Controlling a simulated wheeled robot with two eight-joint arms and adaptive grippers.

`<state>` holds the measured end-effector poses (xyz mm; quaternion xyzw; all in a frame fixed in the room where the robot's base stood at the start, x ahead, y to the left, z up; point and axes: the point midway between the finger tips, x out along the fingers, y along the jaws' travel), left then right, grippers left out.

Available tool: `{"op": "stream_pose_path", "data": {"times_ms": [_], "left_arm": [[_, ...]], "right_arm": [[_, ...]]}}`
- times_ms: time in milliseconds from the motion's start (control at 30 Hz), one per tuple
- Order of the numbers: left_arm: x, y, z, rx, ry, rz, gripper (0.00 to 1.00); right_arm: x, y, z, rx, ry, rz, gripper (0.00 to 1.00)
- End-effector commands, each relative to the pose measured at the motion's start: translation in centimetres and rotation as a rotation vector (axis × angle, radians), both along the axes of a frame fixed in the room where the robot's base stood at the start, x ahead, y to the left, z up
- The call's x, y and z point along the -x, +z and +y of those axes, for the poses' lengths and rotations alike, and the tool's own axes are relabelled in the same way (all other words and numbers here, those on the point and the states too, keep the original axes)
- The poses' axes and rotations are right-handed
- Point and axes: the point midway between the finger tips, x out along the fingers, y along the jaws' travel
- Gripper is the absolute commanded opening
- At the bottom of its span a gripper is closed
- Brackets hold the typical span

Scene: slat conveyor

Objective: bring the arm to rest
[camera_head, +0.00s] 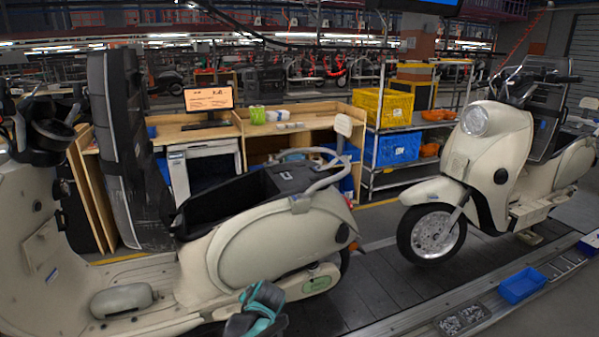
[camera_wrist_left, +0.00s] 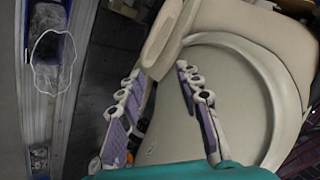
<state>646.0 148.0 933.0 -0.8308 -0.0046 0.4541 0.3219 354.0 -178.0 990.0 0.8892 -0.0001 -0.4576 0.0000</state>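My left gripper (camera_wrist_left: 160,72) shows in the left wrist view with its two purple-padded fingers apart and nothing between them. A cream scooter body panel lies beyond and beside the fingers; whether they touch it I cannot tell. In the head view a dark and teal gripper (camera_head: 258,312), which I take to be my left one, is at the bottom, in front of the near cream scooter (camera_head: 265,238). Its fingers cannot be made out there. My right gripper is in neither view.
The near scooter stands on the dark slat conveyor (camera_head: 385,292), close to the gripper. A second cream scooter (camera_head: 492,160) stands behind it on the right. A blue bin (camera_head: 522,285) and a tray of small parts (camera_head: 464,319) sit along the conveyor's edge. A wooden workbench (camera_head: 210,131) stands behind.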

Motion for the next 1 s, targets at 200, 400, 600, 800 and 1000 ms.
{"op": "stream_pose_path", "data": {"times_ms": [200,400,600,800,1000], "left_arm": [[8.2,5.1,2.3,0.162,0.08,-0.004,0.35],[16.1,7.3,3.4,0.31,0.152,-0.014,0.35],[23.5,7.3,3.6,0.455,0.225,-0.03,0.35],[28.0,6.1,3.3,0.554,0.276,-0.043,0.35],[29.3,5.6,3.1,0.588,0.293,-0.049,0.35]], "right_arm": [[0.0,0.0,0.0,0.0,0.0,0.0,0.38],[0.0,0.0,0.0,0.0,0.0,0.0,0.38],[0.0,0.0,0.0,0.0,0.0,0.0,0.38],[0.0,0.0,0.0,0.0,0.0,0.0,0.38],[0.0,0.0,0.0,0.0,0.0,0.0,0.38]]}}
